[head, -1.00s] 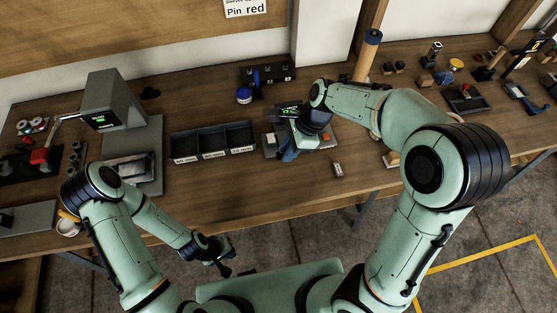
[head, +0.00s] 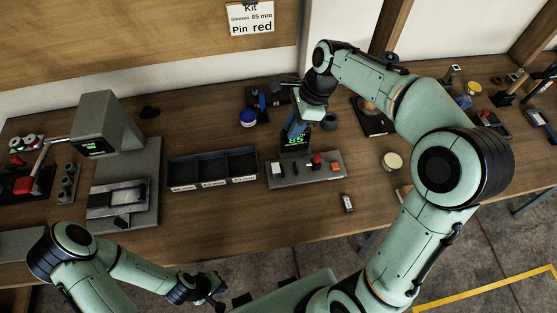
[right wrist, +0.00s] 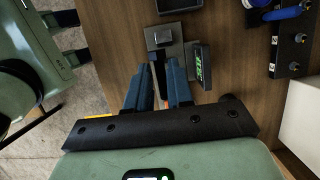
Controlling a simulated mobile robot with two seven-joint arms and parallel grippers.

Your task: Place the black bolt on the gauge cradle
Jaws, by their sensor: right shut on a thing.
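The gauge stands on a grey base plate (head: 305,179) with a red knob and an orange button. The gauge cradle is not clearly made out; the arm and fingers cover that area. I cannot tell whether the held piece touches the gauge. My left gripper (head: 216,291) hangs before the table's front edge, away from the gauge; its jaws are unclear.
A dark three-compartment bin (head: 212,168) stands left of the gauge. A grey press-like stand (head: 108,128) is further left. A blue-topped pot (head: 248,118) is behind the gauge. A small dark-and-white block (head: 347,203) and a round tin (head: 392,161) lie to the right.

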